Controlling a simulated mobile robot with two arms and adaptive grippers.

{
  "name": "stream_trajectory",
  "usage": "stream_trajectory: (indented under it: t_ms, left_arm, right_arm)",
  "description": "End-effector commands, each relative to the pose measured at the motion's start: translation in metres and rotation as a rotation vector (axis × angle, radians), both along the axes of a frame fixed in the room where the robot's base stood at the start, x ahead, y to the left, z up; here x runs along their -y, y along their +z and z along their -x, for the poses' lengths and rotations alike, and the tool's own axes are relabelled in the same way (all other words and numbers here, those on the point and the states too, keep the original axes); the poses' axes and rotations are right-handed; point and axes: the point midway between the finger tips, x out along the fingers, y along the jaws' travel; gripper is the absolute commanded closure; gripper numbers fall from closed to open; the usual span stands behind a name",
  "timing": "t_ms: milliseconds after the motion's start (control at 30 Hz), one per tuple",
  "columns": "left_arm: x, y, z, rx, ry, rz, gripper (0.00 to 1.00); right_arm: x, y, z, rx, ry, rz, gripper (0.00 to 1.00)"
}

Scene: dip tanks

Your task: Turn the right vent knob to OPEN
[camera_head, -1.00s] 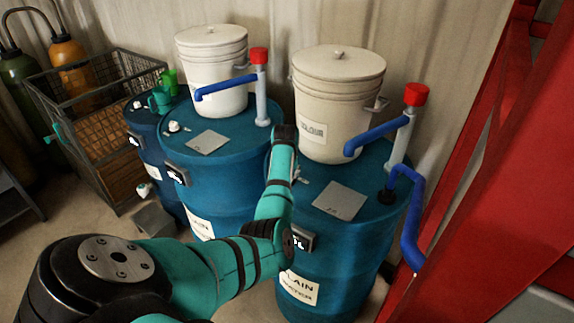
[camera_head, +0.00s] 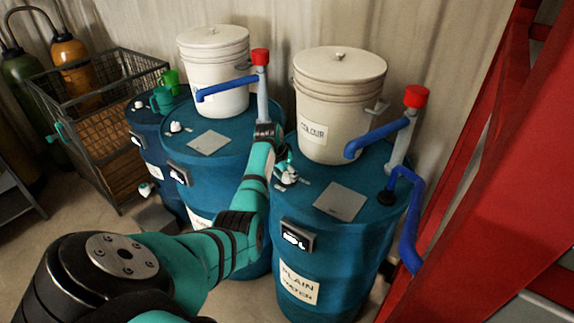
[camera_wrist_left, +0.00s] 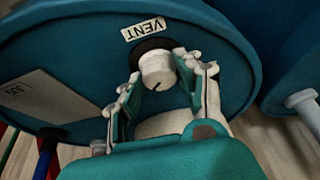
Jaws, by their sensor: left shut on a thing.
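My left gripper (camera_head: 287,173) is over the left part of the right blue drum's top (camera_head: 375,190). In the left wrist view my left gripper (camera_wrist_left: 155,85) has its pale fingertips on both sides of a round white vent knob (camera_wrist_left: 157,70) and is shut on it. The knob sits on a dark round base beside a white VENT label (camera_wrist_left: 146,27). A short dark mark shows on the knob's face, toward its lower left in that view. No OPEN marking is readable. In the head view the knob is mostly hidden by the gripper. My right gripper is out of view.
A cream COLOUR bucket (camera_head: 338,95) and blue pipe (camera_head: 378,138) with a red cap (camera_head: 416,96) stand on the right drum. The middle drum (camera_head: 222,155) with a white bucket (camera_head: 215,75) is close on the left. A red frame (camera_head: 500,190) bounds the right.

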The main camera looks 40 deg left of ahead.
Motion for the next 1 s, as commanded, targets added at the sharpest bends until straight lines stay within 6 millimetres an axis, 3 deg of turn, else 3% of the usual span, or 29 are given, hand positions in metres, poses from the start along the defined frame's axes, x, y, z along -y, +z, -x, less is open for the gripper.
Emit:
stream_trajectory:
  t_ms: [400, 433, 600, 1000]
  left_arm:
    - [-0.0009, 0.0021, -0.0011, 0.004, -0.006, -0.003, 0.96]
    - [-0.0009, 0.0022, -0.0011, 0.004, -0.006, -0.003, 0.62]
    - [-0.0007, 0.0015, -0.0007, 0.003, -0.006, -0.003, 0.41]
    - [-0.0007, 0.0093, 0.0031, 0.002, -0.005, -0.003, 0.41]
  right_arm:
    - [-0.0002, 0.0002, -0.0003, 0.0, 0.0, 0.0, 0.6]
    - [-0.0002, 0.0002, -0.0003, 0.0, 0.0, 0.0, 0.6]
    - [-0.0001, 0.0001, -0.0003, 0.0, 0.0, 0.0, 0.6]
    - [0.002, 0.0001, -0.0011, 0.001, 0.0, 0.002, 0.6]
